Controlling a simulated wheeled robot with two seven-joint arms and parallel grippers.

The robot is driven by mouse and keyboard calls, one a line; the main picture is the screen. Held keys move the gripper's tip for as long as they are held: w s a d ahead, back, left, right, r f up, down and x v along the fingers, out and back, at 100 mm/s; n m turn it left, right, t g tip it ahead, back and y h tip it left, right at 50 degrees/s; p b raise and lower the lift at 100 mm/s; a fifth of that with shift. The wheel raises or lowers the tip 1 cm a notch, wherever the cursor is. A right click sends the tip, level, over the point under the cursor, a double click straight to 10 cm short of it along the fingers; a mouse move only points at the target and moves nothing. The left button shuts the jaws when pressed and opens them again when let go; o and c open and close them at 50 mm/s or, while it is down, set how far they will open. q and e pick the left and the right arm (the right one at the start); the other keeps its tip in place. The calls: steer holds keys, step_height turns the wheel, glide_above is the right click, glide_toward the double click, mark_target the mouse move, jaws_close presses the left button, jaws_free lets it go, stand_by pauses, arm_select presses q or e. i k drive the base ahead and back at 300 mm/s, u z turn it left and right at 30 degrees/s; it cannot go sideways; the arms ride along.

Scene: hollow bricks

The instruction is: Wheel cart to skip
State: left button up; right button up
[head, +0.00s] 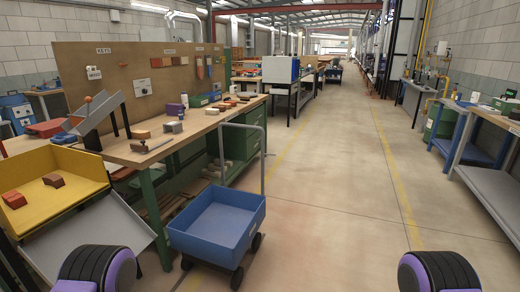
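A blue cart (205,228) with an open tray, a grey push handle (264,150) and dark wheels stands on the floor, just left of centre. Its tray looks empty. A yellow open container (72,197) at the left holds two reddish brick-like pieces (53,180); it may be the skip, but I cannot tell for certain. The cart stands to the right of it, apart from it. Neither of my grippers shows; only dark and purple parts of my arms are at the bottom edge.
A workbench (150,150) with blocks and tools stands along the left, close behind the cart. A grey sloped panel (105,235) sits below the yellow container. Benches (490,185) line the right. The aisle floor (335,190) between is clear.

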mark_target(216, 232)
steer(key=z, duration=0.15)
steer(key=i, duration=2.35)
steer(key=z, duration=0.25)
